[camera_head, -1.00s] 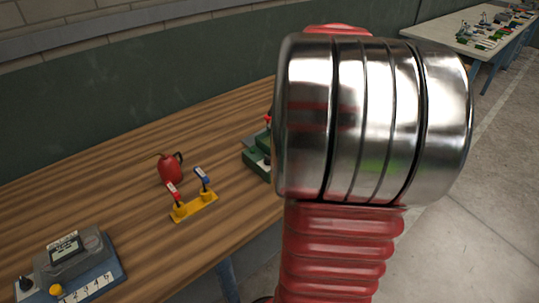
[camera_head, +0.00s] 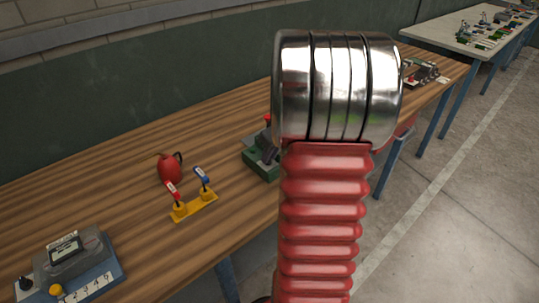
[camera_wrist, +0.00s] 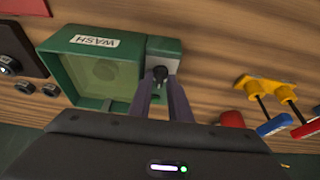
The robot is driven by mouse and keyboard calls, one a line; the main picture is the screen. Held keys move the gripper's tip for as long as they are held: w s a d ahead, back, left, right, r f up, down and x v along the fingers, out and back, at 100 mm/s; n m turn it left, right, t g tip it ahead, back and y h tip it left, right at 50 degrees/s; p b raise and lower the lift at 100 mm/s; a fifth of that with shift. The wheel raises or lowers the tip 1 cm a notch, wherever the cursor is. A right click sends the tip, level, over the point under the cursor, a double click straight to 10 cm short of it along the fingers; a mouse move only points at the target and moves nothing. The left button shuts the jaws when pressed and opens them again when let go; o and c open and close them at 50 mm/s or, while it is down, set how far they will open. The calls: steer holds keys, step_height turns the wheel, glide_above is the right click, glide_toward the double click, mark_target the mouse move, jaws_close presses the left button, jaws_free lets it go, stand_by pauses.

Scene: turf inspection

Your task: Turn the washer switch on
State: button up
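The washer is a green box with a WASH label (camera_wrist: 98,41) in the wrist view. Its switch, a small black knob (camera_wrist: 160,74), sits on a grey-green block at the box's right side. My gripper (camera_wrist: 160,80) has its two dark fingers pointing at the knob, one tip on each side. A gap shows between the fingers; I cannot tell whether the tips touch the knob. In the head view a green device (camera_head: 259,167) shows beside my arm, partly hidden by it. My gripper is not clearly seen there.
A yellow valve stand (camera_head: 194,206) with red and blue levers stands on the wooden bench, with a red can (camera_head: 169,169) behind it. A blue-grey device (camera_head: 75,264) is at the near left. Another table (camera_head: 470,38) is at the far right.

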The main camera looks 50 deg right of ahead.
steer(key=shift+c, duration=0.7)
jaws_close()
steer(key=shift+a, duration=0.1)
